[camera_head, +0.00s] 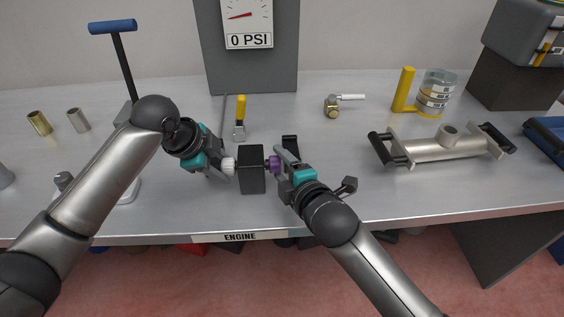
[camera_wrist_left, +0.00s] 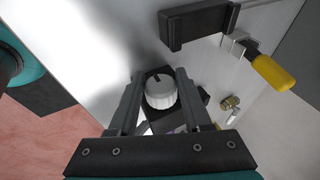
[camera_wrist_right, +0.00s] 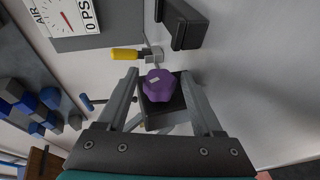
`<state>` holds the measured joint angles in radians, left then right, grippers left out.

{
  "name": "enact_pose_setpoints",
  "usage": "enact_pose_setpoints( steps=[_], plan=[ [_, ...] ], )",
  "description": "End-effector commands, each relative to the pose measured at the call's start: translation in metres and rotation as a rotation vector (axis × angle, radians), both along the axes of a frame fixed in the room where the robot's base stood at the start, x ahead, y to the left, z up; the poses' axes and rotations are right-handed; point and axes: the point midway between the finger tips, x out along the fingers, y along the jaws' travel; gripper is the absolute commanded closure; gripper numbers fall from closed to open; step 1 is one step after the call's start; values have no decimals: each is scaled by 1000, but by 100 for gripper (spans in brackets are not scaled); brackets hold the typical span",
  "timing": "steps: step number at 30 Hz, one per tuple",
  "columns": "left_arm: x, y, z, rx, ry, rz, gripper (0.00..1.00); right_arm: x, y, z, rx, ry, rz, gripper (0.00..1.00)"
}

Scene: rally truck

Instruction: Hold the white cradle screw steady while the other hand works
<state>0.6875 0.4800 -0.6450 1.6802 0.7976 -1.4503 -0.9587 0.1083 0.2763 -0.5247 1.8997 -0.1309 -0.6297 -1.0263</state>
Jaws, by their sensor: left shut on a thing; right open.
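The white cradle screw (camera_head: 228,166) is a ribbed white knob on the left side of a dark block (camera_head: 251,170) that stands on the workbench. My left gripper (camera_head: 221,168) is shut on it; the left wrist view shows the white knob (camera_wrist_left: 161,92) between the two fingers. A purple knob (camera_head: 273,166) is on the block's right side. My right gripper (camera_head: 283,167) is open, with its fingers on either side of the purple knob, which also shows in the right wrist view (camera_wrist_right: 161,85). Whether the right fingers touch it cannot be told.
Behind the block lies a yellow-handled tool (camera_head: 240,108). A brass fitting (camera_head: 332,107) lies further back. A metal tube part with black ends (camera_head: 440,149) lies at right. A pressure gauge (camera_head: 248,22) reads 0 PSI. The bench's front edge, labelled ENGINE (camera_head: 240,237), is close.

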Motion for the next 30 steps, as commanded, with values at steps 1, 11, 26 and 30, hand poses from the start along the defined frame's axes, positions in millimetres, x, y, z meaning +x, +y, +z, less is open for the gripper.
enact_pose_setpoints(
  steps=[1, 11, 26, 30],
  plan=[
    [1, 0, 1, 0, -4, 1, 100, 0, 0, 2, -4, 22, 2, 32],
    [1, 0, 1, 0, -4, 1, 100, 2, 0, 5, -2, 226, 1, 32],
    [1, 0, 1, 0, -4, 1, 100, 6, 0, 8, -1, 605, 0, 32],
    [1, 0, 1, 0, -4, 1, 100, 5, 0, 7, -1, 681, 0, 32]
  ],
)
